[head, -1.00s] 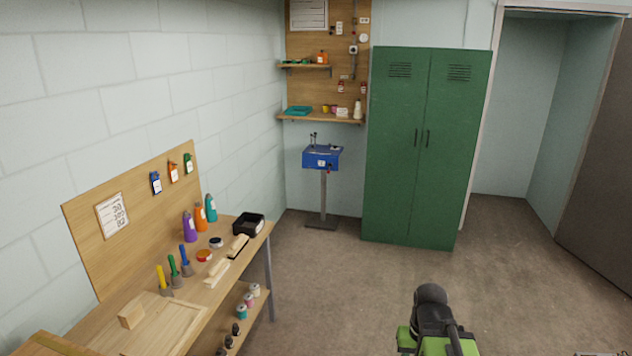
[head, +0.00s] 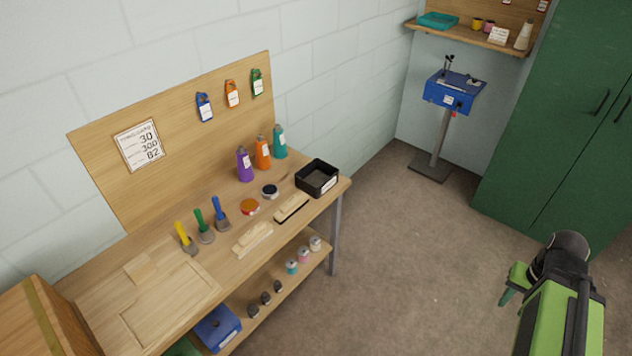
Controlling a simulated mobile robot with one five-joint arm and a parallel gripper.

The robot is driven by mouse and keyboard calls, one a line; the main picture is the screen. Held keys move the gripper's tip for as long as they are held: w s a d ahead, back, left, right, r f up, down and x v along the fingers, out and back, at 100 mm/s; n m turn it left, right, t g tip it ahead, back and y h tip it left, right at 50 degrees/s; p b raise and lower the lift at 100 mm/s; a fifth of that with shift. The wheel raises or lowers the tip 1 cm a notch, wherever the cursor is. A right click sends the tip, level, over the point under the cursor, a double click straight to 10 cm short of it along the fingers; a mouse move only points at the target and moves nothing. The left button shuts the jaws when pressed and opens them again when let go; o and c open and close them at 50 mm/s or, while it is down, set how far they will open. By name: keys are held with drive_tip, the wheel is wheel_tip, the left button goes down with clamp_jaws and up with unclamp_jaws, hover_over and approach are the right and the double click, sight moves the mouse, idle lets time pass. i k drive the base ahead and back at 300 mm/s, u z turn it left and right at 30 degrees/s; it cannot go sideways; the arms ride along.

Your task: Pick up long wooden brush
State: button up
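Two long, pale wooden brush-like pieces lie side by side on the wooden workbench (head: 95,285). The farther one (head: 291,208) has a dark strip along its lower edge. The nearer one (head: 253,239) looks pale all over. I cannot tell for certain which is the long wooden brush. Part of my green and black arm shows at the bottom right, over the floor and well apart from the bench. I cannot make out gripper fingers there.
Handled tools stand left of the brushes, including a blue one (head: 221,213). Round tins, several bottles and a black tray (head: 317,178) are farther back. A lower shelf holds spools and a blue box (head: 218,328). Open floor (head: 400,260) lies right of the bench, before a blue stand (head: 455,92) and green cabinet (head: 570,120).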

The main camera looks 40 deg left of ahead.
sight(292, 204)
drive_tip(key=i, duration=2.05)
drive_tip(key=u, duration=1.5)
drive_tip(key=k, duration=0.15)
drive_tip(key=u, duration=2.75)
drive_tip(key=i, duration=1)
drive_tip(key=u, duration=0.3)
